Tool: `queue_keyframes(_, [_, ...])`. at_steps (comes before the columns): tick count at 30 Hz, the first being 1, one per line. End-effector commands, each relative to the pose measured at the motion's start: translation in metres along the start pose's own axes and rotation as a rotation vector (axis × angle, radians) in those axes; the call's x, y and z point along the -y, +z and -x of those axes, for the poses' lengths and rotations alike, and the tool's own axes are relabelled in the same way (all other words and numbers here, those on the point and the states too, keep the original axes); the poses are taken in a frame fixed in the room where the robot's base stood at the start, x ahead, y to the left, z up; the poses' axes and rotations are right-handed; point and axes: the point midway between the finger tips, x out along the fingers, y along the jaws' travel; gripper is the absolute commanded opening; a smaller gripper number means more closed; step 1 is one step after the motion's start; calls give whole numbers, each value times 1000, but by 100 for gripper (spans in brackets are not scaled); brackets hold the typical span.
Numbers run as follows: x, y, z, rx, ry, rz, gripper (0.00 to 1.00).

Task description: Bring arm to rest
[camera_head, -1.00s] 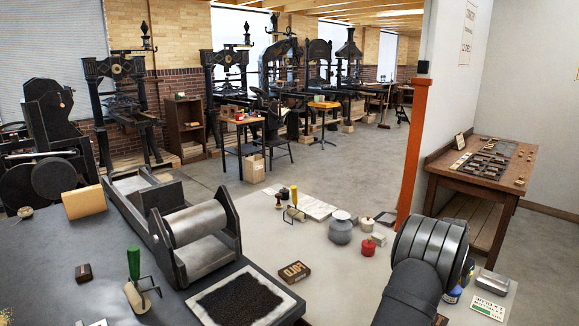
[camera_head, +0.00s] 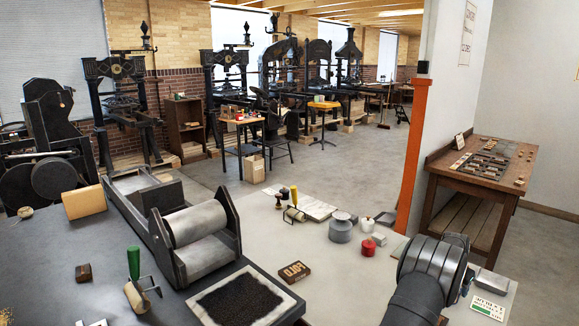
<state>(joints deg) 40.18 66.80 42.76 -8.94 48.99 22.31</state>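My arm reaches in from the lower right of the head view, over the light part of the table. Only its dark links with a ribbed joint show. My gripper cannot be made out in this view, so its fingers and anything in them are hidden or out of frame.
A proof press with a metal roller (camera_head: 195,222) stands on the dark table part, near a green-handled brayer (camera_head: 135,285) and a black inked slab (camera_head: 240,301). A small box (camera_head: 294,271), grey jar (camera_head: 340,229) and red pot (camera_head: 368,247) stand left of my arm.

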Motion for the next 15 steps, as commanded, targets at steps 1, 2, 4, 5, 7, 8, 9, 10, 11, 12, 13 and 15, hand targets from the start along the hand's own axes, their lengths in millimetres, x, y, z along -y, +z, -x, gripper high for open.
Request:
queue_keyframes(1, [0, -4, 10, 0, 0, 0, 59])
queue_keyframes(2, [0, -6, 14, -1, 0, 0, 59])
queue_keyframes(4, [-6, -7, 22, 3, 1, -2, 59])
queue_keyframes(5, [-8, -7, 24, 3, 1, -1, 59])
queue_keyframes(7, [-14, -7, 27, 3, 1, 0, 59])
queue_keyframes(8, [-15, -7, 28, 3, 0, 0, 59])
queue_keyframes(9, [-16, -7, 28, 3, 0, 0, 59])
queue_keyframes(10, [-17, -7, 29, 3, 0, 0, 59])
queue_keyframes(11, [-17, -7, 29, 3, 0, 0, 59])
queue_keyframes(12, [-18, -7, 29, 3, 0, 0, 59])
queue_keyframes(13, [-18, -7, 29, 3, 0, 0, 59])
queue_keyframes(15, [-17, -7, 29, 3, 0, 0, 59])
